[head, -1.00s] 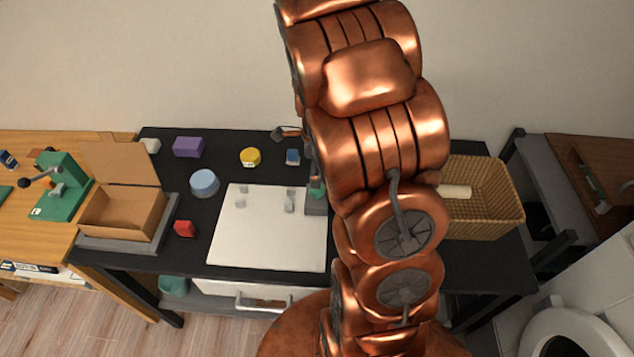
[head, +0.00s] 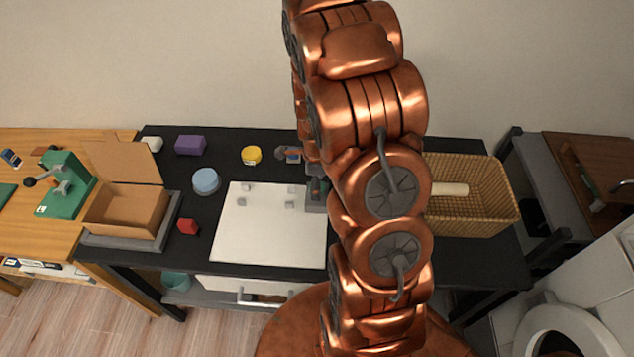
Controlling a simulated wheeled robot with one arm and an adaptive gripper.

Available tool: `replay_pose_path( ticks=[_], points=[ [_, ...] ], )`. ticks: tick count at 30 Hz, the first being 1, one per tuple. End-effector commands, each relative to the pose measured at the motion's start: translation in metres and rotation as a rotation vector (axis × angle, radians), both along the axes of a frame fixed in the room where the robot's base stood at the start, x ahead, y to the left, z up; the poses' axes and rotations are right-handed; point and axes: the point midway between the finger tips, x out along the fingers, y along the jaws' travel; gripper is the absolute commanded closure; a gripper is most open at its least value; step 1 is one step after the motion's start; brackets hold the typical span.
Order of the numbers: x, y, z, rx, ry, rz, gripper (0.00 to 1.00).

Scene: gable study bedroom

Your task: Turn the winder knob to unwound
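I cannot pick out a winder knob for certain. A dark grey block-like fixture (head: 316,193) stands at the right edge of the white board (head: 260,240), partly hidden behind my copper arm. Small grey pegs (head: 290,204) stand on the board's upper part. Most of my gripper is hidden behind the arm.
On the black table are a yellow round tub (head: 251,155), a purple block (head: 190,145), a light blue cylinder (head: 206,181), a red block (head: 188,227) and an open cardboard box (head: 125,212). A wicker basket (head: 480,205) stands right. A green press (head: 66,184) is left.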

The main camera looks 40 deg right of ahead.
Motion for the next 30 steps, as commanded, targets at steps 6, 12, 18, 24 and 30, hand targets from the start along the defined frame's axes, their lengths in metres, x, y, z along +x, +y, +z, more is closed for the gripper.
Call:
replay_pose_path(
  ticks=[6, 12, 18, 24, 30],
  points=[
    [0.0000, 0.0000, 0.0000, 0.000, 0.000, 0.000, 0.47],
    [-0.0001, -0.0001, 0.0000, 0.000, 0.000, 0.000, 0.68],
    [-0.0001, -0.0001, 0.0000, 0.000, 0.000, 0.000, 0.88],
    [0.0001, -0.0001, -0.0011, 0.000, 0.000, 0.013, 0.88],
    [0.0003, 0.0000, -0.0039, 0.001, -0.001, 0.083, 0.88]
  ],
)
